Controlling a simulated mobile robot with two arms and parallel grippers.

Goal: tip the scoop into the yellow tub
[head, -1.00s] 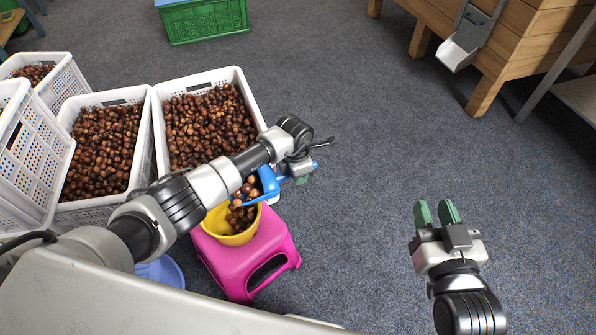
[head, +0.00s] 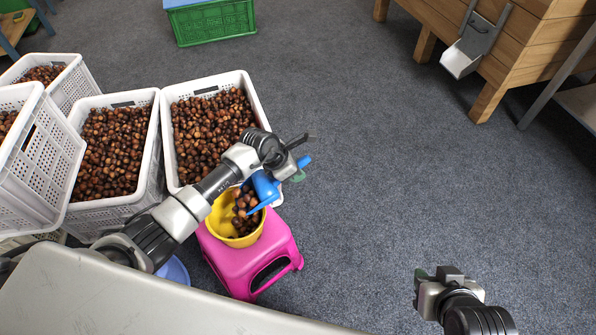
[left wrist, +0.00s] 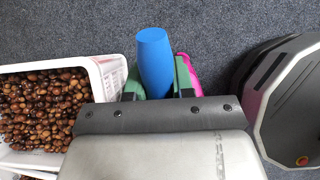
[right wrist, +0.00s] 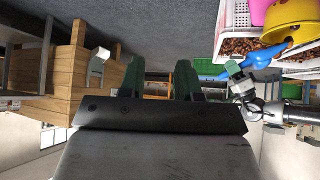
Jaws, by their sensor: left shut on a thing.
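My left gripper (head: 297,172) is shut on the handle of the blue scoop (head: 263,187). In the left wrist view the blue handle (left wrist: 154,62) sits between the green fingers (left wrist: 160,80). The scoop is tilted, its mouth over the yellow tub (head: 222,228). Brown chestnuts (head: 243,205) show at the scoop's lip and inside the tub; I cannot tell which are still in the scoop. The tub stands on a pink stool (head: 262,262). My right gripper (head: 432,273) is away to the right; the right wrist view shows its fingers (right wrist: 158,80) apart and empty.
White crates (head: 262,105) of chestnuts stand at the left, close behind the stool. A blue basin (head: 174,272) is partly hidden beside the stool. A green crate (head: 213,27) is at the back, a wooden bin (head: 528,40) with a metal chute at the back right. The middle floor is clear.

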